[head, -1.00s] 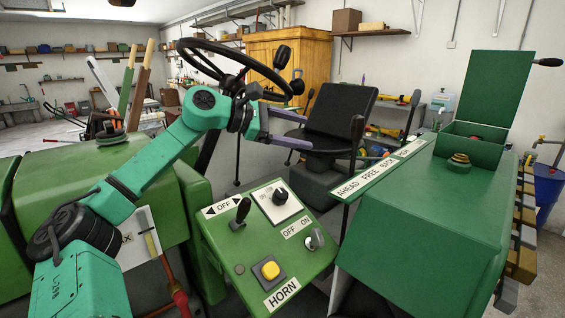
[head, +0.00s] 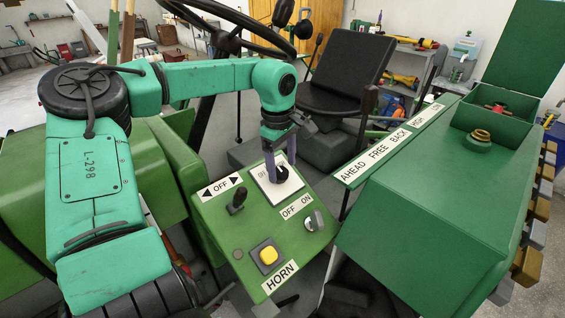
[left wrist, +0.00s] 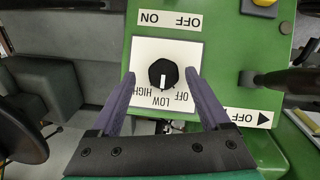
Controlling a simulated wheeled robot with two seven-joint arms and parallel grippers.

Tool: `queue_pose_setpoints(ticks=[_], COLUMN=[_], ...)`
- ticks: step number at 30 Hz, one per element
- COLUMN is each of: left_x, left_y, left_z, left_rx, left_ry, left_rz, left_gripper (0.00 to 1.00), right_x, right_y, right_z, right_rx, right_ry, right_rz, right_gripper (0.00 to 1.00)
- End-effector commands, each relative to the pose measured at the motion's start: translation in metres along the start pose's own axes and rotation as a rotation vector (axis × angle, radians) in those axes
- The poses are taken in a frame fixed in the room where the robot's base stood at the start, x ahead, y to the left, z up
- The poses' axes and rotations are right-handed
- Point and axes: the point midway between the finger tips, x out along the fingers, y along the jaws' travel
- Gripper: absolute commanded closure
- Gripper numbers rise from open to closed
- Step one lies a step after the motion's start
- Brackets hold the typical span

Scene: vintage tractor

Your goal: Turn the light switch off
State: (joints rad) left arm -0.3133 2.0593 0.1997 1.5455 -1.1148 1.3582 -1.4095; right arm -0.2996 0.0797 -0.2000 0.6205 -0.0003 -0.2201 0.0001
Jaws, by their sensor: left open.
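A black rotary knob (head: 281,174) sits on a white plate on the green control panel (head: 237,258). In the left wrist view the knob (left wrist: 163,73) has its white pointer towards LOW, between the HIGH and OFF labels. My left gripper (head: 280,166) points down over this plate. Its two fingers are open, one on each side of the knob, with visible gaps in the left wrist view. A metallic switch (head: 314,221) stands below the OFF ON label. No label in view names a light. My right gripper is out of view.
A black lever (head: 237,199) stands left of the plate, by the OFF arrow label. A yellow HORN button (head: 268,255) is at the panel's front. A green housing (head: 430,200) is to the right, the steering wheel (head: 235,35) and black seat (head: 345,75) behind.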

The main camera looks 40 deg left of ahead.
Motion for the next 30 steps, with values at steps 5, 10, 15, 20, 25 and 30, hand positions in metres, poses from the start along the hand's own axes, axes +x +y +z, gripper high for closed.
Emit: queue_pose_setpoints(ticks=[5, 10, 15, 20, 25, 30], left_x=[0.013, 0.015, 0.014, 0.014, 0.015, 0.017], left_y=[0.000, 0.000, 0.000, 0.000, 0.000, 0.000], left_z=[0.000, 0.000, 0.000, 0.000, 0.000, 0.000], left_rx=[0.001, 0.000, 0.000, 0.000, -0.013, -0.064], left_ry=[0.000, 0.000, 0.000, 0.000, -0.001, -0.002], left_rz=[0.001, 0.002, 0.002, 0.003, 0.012, 0.039], left_gripper=[0.20, 0.20, 0.74, 1.00, 1.00, 1.00], right_x=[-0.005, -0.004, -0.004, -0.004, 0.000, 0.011], right_y=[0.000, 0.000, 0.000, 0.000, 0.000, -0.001], right_z=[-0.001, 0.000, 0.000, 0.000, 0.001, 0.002], right_rx=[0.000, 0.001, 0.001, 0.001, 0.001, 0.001], right_ry=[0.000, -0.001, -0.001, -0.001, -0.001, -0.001], right_rz=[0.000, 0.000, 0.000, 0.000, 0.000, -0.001], right_gripper=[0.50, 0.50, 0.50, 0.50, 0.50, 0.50])
